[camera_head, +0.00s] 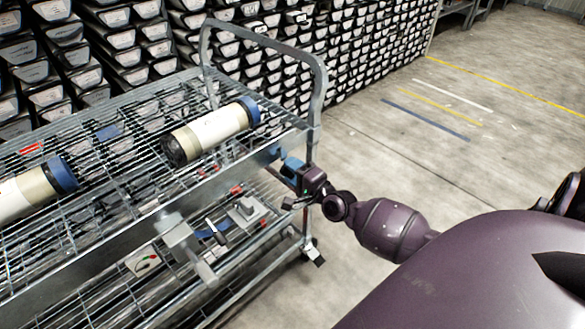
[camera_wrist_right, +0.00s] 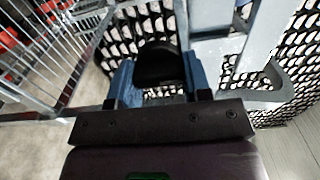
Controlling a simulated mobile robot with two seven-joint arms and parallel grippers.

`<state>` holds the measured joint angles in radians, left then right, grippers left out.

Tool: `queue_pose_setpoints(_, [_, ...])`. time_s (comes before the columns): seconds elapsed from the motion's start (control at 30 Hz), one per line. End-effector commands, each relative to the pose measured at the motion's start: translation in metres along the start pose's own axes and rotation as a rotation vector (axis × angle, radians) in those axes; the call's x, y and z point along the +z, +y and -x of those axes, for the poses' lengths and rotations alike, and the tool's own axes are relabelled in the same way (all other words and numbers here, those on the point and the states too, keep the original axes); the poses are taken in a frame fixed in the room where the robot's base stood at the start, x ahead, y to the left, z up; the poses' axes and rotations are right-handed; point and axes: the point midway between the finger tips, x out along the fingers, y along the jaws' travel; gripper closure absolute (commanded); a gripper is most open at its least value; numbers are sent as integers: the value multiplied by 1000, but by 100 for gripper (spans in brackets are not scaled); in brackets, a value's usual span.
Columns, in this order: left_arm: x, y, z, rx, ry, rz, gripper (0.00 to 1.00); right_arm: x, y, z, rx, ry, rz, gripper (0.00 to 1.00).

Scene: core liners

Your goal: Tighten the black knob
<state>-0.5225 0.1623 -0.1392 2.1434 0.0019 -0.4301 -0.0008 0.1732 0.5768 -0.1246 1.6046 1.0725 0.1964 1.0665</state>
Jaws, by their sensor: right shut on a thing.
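The black knob (camera_wrist_right: 158,64) shows in the right wrist view, dark and rounded, between two blue fingers. My right gripper (camera_wrist_right: 158,80) is shut on it, one finger on each side. In the head view my right gripper (camera_head: 290,168) is at the right end of the metal cart (camera_head: 125,196), near the corner post below the handle. The knob cannot be made out there, hidden by the gripper. My left gripper is not in view.
Two core liner tubes, one whole (camera_head: 212,130) and one cut off by the left edge (camera_head: 28,188), lie on the cart's wire top shelf. Small items lie on the lower shelf. Stacked trays (camera_head: 130,40) fill the back. Open floor (camera_head: 430,150) is to the right.

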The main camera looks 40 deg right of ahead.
Motion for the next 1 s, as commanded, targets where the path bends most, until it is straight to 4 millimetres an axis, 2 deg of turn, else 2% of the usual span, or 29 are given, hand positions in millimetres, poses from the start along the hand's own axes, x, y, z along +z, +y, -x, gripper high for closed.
queue_pose_setpoints(0.13, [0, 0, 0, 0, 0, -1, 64, 0, 1, 0, 2, 0, -3, 79])
queue_pose_setpoints(0.17, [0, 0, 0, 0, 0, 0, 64, 0, 1, 0, 2, 0, -3, 51])
queue_pose_setpoints(0.3, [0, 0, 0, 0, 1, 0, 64, 0, 1, 0, 1, 0, -2, 30])
queue_pose_setpoints(0.67, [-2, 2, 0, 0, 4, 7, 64, 0, 0, 4, 1, 0, 0, 30])
queue_pose_setpoints(0.83, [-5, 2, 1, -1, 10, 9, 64, 0, 0, 24, 2, 0, 0, 30])
queue_pose_setpoints(1.0, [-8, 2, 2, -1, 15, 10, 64, 0, -1, 55, 2, 0, 1, 30])
